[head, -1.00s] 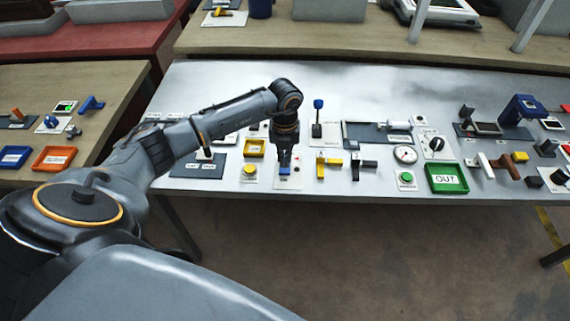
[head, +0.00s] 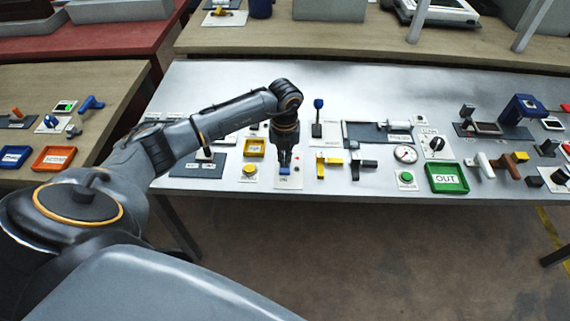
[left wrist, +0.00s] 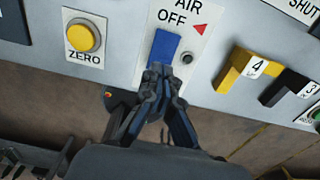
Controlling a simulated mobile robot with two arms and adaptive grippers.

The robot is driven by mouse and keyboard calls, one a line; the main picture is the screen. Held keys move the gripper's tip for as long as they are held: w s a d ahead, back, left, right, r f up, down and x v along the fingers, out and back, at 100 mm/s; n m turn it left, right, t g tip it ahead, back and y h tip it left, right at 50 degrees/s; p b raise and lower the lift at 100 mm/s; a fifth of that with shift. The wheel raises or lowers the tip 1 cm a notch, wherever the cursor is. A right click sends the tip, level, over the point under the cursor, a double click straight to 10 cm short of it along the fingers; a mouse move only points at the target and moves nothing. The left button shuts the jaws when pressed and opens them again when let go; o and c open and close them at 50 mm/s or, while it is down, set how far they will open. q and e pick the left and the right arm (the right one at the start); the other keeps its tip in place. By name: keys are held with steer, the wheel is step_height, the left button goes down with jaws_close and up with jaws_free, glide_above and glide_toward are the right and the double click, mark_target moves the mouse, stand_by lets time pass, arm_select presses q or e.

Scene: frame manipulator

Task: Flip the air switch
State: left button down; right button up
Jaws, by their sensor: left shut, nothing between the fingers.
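The air switch is a blue rocker (left wrist: 165,48) on a white plate labelled AIR OFF (left wrist: 196,22), with a red triangle and a small dark round spot beside it. My left gripper is shut and empty, pointing down at the table. In the left wrist view its fingertips (left wrist: 158,72) overlap the near end of the rocker; I cannot tell whether they touch it. My right gripper is not in view.
A yellow ZERO button (left wrist: 80,38) is left of the switch. A yellow lever marked 4 (left wrist: 236,70) and a black lever marked 3 (left wrist: 285,88) are to the right. A green OUT tray (head: 447,178) lies further right. The table's front edge is close.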

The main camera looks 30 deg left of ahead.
mark_target(285, 169)
arm_select(q)
steer(key=shift+f, duration=0.4)
steer(key=shift+f+b, duration=0.85)
steer(key=shift+b, duration=0.05)
steer(key=shift+r, duration=0.1)
stand_by(0.3)
steer(key=shift+r+p, duration=2.6)
steer(key=shift+r, duration=0.9)
steer(key=shift+f, duration=0.1)
